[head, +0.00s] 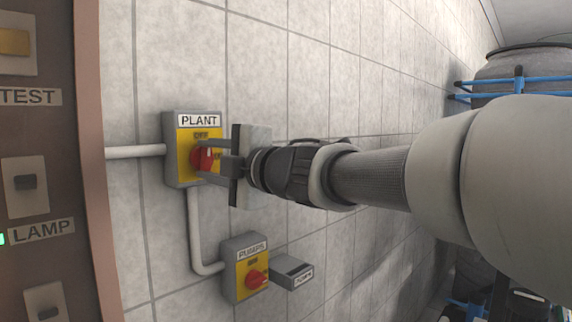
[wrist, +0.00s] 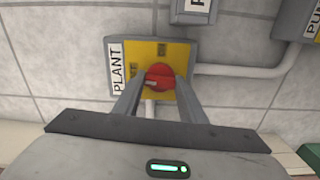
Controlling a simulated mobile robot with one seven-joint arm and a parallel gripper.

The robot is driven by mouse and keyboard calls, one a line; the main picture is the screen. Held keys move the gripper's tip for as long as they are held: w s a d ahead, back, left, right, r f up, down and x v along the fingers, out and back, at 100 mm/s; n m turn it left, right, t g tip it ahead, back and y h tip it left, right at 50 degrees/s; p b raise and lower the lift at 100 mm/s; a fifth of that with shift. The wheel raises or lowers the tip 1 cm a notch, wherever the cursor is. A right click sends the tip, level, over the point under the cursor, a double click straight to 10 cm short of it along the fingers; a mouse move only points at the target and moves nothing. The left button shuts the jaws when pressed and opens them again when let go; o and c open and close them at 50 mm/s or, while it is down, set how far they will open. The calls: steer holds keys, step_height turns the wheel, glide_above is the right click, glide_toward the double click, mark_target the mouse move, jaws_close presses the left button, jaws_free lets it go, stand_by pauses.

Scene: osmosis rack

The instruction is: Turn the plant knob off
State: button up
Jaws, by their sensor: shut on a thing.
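The plant knob (head: 201,160) is a red rotary knob on a yellow plate in a grey wall box labelled PLANT (head: 171,150). In the wrist view the red knob (wrist: 160,75) is at the upper middle, with the PLANT label (wrist: 117,68) to its left. My gripper (head: 210,162) reaches the box from the right. Its two fingers lie on either side of the knob, and it is shut on the knob, as the wrist view (wrist: 160,84) also shows. The fingers hide part of the knob and the plate, and the knob's exact setting is hard to read.
Below right is a PUMPS box (head: 233,277) with its own red knob (head: 257,280) and a small grey box (head: 290,272) beside it. Grey conduit (head: 194,230) joins the boxes. A brown panel (head: 85,200) with TEST and LAMP switches stands at the left. Tiled wall surrounds the boxes.

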steer(key=shift+n, duration=0.7)
steer(key=o, duration=1.1)
steer(key=shift+c, duration=0.2)
steer(key=v, duration=1.7)
steer(key=shift+s, duration=0.2)
steer(key=shift+d, duration=0.1)
